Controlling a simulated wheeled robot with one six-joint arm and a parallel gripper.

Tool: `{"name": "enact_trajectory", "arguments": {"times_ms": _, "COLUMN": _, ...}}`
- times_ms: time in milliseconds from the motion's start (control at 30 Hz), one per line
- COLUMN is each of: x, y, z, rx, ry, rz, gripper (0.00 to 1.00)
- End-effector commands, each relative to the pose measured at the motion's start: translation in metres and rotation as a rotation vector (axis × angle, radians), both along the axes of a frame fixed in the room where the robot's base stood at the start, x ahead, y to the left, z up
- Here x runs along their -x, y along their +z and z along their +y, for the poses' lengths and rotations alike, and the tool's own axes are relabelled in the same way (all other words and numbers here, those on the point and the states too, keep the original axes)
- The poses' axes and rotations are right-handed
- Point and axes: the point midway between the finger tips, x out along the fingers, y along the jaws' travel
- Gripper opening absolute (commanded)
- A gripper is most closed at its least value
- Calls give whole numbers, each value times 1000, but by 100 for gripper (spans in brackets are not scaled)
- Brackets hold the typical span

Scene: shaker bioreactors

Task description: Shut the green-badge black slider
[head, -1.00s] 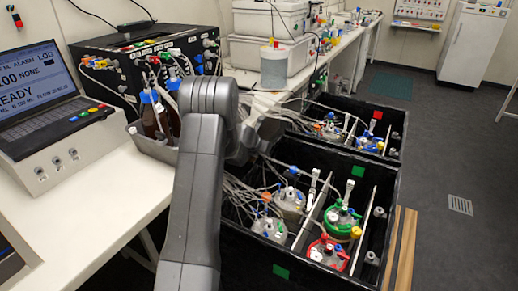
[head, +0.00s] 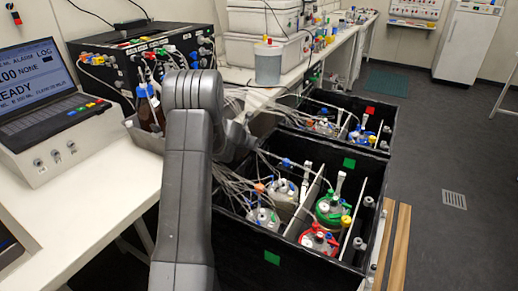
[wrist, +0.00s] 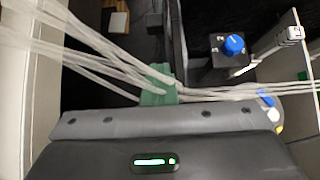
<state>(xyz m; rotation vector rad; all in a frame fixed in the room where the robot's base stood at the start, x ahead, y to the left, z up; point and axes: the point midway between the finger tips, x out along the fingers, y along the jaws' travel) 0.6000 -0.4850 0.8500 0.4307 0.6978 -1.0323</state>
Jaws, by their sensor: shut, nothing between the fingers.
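The green-badge black slider is a deep open black box (head: 235,236) in the head view, with green badges (head: 272,257) on its near wall and far wall. It holds several lidded vessels, among them a green-topped one (head: 336,207) and a red-topped one (head: 318,240). In the wrist view my gripper (wrist: 160,120) is a grey bar across the lower picture, shut and empty. A green patch (wrist: 155,98) shows just beyond it, partly under pale tubes; contact cannot be told.
A second black box with a red badge (head: 369,110) stands behind. Pale tubes (wrist: 90,60) run across the wrist view. A blue knob (wrist: 233,44) shows at upper right. Wooden strips (head: 398,245) lie right of the slider, and open floor beyond. The bench (head: 85,205) is at left.

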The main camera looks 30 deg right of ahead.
Motion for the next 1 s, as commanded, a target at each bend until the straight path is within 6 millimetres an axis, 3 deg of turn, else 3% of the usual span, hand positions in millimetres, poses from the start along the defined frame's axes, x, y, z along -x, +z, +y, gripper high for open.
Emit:
{"name": "enact_trajectory", "arguments": {"times_ms": 300, "x": 18, "y": 43, "z": 36, "rx": 3, "ry": 1, "rz": -1, "gripper": 0}}
{"name": "enact_trajectory", "arguments": {"times_ms": 500, "x": 26, "y": 59, "z": 50, "rx": 1, "ry": 1, "rz": -2, "gripper": 0}}
{"name": "enact_trajectory", "arguments": {"times_ms": 1000, "x": 28, "y": 61, "z": 53, "rx": 1, "ry": 1, "rz": 0, "gripper": 0}}
